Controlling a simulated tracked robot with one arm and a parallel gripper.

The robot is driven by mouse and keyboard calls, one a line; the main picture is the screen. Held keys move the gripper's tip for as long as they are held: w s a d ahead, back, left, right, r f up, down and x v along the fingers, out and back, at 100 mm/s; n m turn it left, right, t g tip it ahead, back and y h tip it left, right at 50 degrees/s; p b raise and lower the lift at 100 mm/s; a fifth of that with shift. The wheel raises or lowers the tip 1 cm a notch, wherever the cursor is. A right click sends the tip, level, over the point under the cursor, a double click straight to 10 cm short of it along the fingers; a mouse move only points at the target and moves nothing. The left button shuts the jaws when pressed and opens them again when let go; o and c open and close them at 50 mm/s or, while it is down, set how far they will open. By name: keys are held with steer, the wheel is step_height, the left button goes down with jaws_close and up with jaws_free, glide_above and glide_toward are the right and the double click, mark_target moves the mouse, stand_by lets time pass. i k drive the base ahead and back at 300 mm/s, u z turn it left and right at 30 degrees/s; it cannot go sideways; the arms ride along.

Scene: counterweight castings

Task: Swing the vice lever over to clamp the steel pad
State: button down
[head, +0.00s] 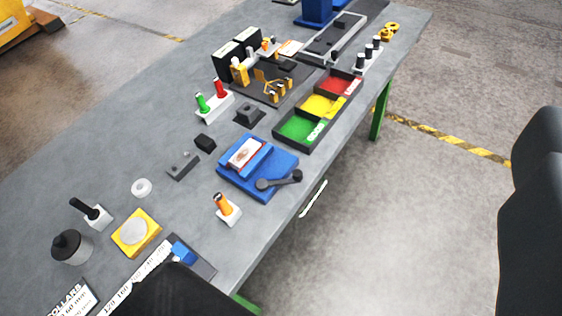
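The blue vice (235,178) sits on the grey workbench near its front edge. A pale plate with a reddish mark, perhaps the steel pad (246,152), lies between its raised blue sides; whether it is clamped I cannot tell. The dark vice lever (282,180) lies across the vice's front right, from a round hub to a knob at the right. My gripper (360,190) shows as two dark shapes, at the bottom and the right edge, wide apart with nothing between them close up. It is apart from the vice and lever.
An orange-handled tool (222,205) in a white stand is just in front of the vice. Green, yellow and red trays (300,131) stand behind it at right. A small black block (205,143) is to its left. Clear floor lies right of the workbench (90,170).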

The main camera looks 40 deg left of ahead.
mark_target(262, 184)
steer(key=z, duration=0.15)
steer(key=i, duration=0.9)
steer(key=u, duration=0.1)
